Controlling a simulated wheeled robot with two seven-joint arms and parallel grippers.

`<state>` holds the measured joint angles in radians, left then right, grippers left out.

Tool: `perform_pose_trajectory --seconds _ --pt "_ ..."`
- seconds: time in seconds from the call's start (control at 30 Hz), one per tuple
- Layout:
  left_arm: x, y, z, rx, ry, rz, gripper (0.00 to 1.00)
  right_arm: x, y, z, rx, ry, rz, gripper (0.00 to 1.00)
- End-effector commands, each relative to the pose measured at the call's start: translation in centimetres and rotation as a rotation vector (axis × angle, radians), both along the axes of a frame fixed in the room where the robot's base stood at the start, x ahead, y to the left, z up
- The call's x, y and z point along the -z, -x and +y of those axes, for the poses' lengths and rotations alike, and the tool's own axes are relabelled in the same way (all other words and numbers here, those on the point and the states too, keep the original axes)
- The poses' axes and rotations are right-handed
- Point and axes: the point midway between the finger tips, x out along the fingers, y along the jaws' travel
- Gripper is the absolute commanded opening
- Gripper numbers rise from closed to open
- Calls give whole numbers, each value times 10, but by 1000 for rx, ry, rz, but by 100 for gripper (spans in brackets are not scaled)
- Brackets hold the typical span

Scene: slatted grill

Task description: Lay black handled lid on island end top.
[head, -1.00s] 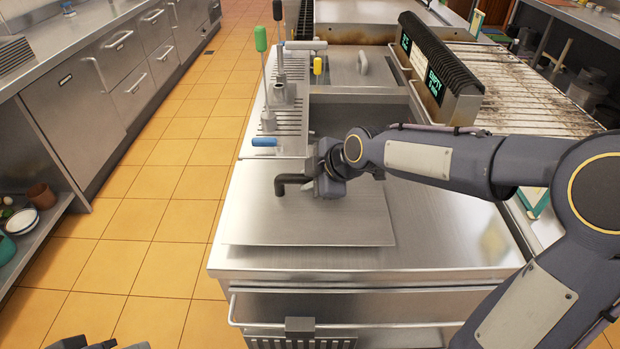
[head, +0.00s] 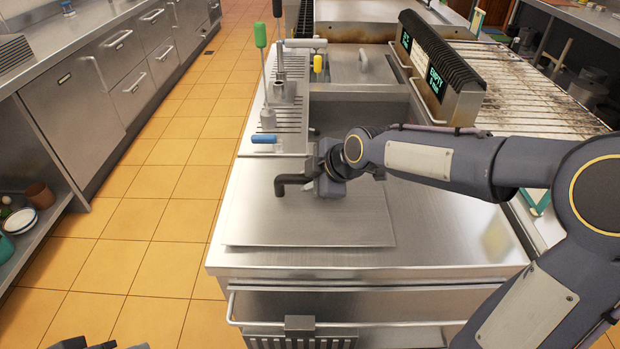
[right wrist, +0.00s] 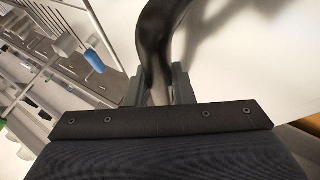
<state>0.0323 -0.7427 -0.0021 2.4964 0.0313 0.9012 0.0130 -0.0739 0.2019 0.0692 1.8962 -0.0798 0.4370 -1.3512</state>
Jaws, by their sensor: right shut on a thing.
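The black handled lid (head: 300,225) is a flat square steel plate with a black bar handle (head: 288,183). In the head view it lies flat on, or very close above, the steel island end top (head: 450,225); I cannot tell if it touches everywhere. My right gripper (head: 318,183) is shut on the black handle, and its arm comes in from the right. The right wrist view shows the curved black handle (right wrist: 158,45) between the fingers. The hand hides part of the lid. A dark piece at the bottom left edge of the head view may be my left gripper; its jaws are not clear.
Behind the lid is an open rectangular well (head: 355,115). A slatted rack with valves, including a blue-handled one (head: 264,138), stands on its left. Another steel lid (head: 352,66) and a grill (head: 535,88) lie farther back. Clear top shows right of the lid.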

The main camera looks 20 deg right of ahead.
Motion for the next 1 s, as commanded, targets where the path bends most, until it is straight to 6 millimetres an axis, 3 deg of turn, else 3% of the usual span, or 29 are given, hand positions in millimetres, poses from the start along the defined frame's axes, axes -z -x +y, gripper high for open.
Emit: perform_pose_trajectory --seconds 0.27,0.3,0.47,0.77,1.0 --pt "7 0 0 0 0 0 36 5 -1 0 0 -1 -5 0" --pt "6 0 0 0 0 0 36 3 -1 0 0 -1 -5 27" --pt "6 0 0 0 0 0 36 4 -1 0 0 0 -3 47" --pt "6 0 0 0 0 0 36 4 2 -1 0 1 2 47" --pt "7 0 0 0 0 0 36 -23 20 -13 1 1 -5 47"
